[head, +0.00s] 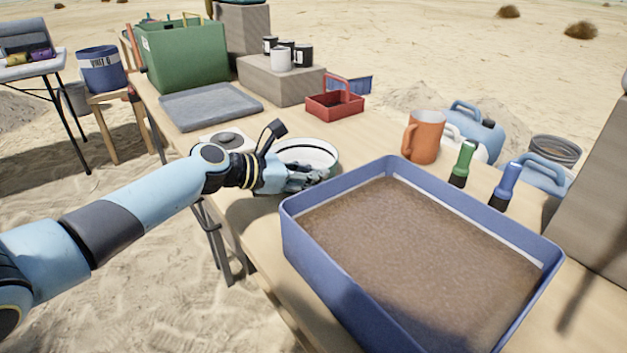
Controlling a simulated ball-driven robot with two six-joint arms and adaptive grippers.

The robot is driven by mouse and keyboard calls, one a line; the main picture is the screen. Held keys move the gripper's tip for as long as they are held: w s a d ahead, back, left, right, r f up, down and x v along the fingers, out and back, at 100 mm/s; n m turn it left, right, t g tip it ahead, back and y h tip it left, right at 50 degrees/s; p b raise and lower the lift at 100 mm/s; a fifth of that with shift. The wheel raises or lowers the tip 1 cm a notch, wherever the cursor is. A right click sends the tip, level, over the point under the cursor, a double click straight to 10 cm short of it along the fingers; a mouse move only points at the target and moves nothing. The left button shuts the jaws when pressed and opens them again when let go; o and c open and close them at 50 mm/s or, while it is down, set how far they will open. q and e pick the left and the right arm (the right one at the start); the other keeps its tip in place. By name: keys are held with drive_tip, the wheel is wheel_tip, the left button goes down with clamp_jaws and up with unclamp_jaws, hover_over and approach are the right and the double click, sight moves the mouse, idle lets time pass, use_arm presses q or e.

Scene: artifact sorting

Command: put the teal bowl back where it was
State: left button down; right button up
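The teal bowl (318,153), white inside with a dark teal rim, stands upright on the table just behind the blue tray's left corner. My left gripper (292,157) is at the bowl's near left side. Its fingers are spread: one dark finger sticks up at the bowl's left edge, the other reaches across the bowl's near part. The fingers hide the bowl's near left wall, and I cannot tell whether they touch it. My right gripper is not in view.
The blue tray (290,228) of brown soil fills the table's front. An orange mug (424,137), a green flashlight (463,163) and a blue flashlight (506,186) stand behind it. A red basket (334,105), grey slab (210,105) and white plate with a dark stone (228,140) lie farther back.

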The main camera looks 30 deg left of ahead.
use_arm(q)
drive_tip(key=shift+r, duration=0.15)
drive_tip(key=c, duration=2)
unclamp_jaws()
drive_tip(key=shift+f, duration=0.25)
drive_tip(key=o, duration=0.5)
drive_tip(key=shift+r, duration=0.1)
